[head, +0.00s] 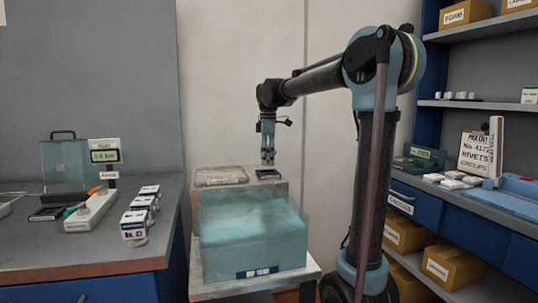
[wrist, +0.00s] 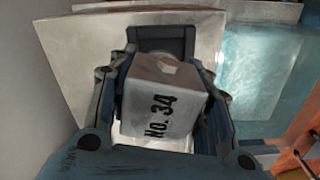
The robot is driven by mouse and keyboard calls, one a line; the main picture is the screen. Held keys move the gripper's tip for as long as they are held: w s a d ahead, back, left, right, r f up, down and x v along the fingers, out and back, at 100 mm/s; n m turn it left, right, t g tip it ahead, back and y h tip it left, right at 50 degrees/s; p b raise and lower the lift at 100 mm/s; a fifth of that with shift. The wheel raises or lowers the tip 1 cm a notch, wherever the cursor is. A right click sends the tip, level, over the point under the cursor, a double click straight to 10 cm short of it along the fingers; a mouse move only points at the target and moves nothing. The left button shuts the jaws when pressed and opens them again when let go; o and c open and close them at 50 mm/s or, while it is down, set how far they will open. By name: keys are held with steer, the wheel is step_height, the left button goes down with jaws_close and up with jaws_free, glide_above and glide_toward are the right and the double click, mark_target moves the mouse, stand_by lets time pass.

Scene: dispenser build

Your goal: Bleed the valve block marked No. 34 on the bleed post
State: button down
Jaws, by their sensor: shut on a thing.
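My gripper (wrist: 160,75) is shut on a pale grey valve block (wrist: 160,100) marked No. 34. The block sits between both fingers, its marked face toward the wrist camera and a round feature on its top end. Beyond it is a dark square pad (wrist: 163,36) on a light surface. In the head view my gripper (head: 268,158) points down above a small dark pad (head: 269,174) on the stand behind the teal tank; the block is too small to make out there. A post with a pressure readout (head: 104,156) stands on the left bench; I cannot tell whether it is the bleed post.
A translucent teal tank (head: 253,232) stands on a low table in front. A pale tray (head: 220,176) lies left of the dark pad. Several white blocks (head: 140,212) line the left bench beside a white strip (head: 91,212). Shelves (head: 475,103) with boxes stand at right.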

mark_target(268, 164)
steer(key=shift+f, duration=1.3)
steer(key=shift+s+f, duration=0.1)
stand_by(0.3)
steer(key=shift+f, duration=0.25)
stand_by(0.5)
steer(key=shift+r, duration=0.8)
steer(key=shift+f, duration=0.8)
stand_by(4.0)
